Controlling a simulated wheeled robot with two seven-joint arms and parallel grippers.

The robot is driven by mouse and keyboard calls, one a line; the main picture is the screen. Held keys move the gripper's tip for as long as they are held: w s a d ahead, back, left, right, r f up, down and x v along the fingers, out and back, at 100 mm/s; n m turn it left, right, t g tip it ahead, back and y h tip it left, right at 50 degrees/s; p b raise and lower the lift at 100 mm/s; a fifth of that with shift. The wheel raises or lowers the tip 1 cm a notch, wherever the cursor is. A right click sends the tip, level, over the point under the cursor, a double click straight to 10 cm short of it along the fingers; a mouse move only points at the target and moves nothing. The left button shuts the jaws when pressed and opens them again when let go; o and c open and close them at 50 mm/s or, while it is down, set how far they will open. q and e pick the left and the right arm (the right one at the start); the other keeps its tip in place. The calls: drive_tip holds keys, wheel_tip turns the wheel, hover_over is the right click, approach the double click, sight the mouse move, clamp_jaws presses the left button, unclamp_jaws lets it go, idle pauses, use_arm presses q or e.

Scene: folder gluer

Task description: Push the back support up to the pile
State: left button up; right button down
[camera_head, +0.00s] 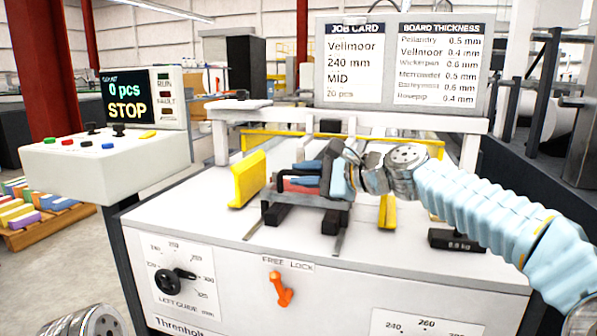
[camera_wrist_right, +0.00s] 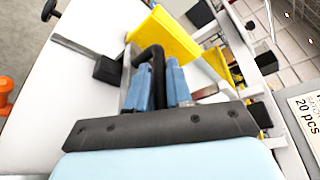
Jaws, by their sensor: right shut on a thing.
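My right gripper (camera_head: 300,182) reaches in from the right over the machine's white top and is shut on a black handle. In the right wrist view the blue fingers (camera_wrist_right: 160,88) stand on either side of this black bent handle (camera_wrist_right: 150,58). The handle appears to belong to the back support, whose black blocks (camera_head: 275,214) sit at the two slots in the top. The gripper hides much of the support. A small red surface (camera_head: 300,188) shows by the fingers; I cannot tell whether it is the pile. My left gripper is out of view.
Yellow side guides stand left (camera_head: 248,180) and right (camera_head: 387,211) of the gripper. An orange lever (camera_head: 280,290) is under FREE LOCK on the front panel. A black weight (camera_head: 452,240) lies at right. A control box (camera_head: 108,160) reading STOP stands left.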

drive_tip(key=c, duration=1.1)
unclamp_jaws()
drive_tip(key=b+v, duration=0.1)
drive_tip(key=v, duration=1.3)
drive_tip(key=shift+w+b, duration=0.15)
drive_tip(key=shift+b, duration=0.25)
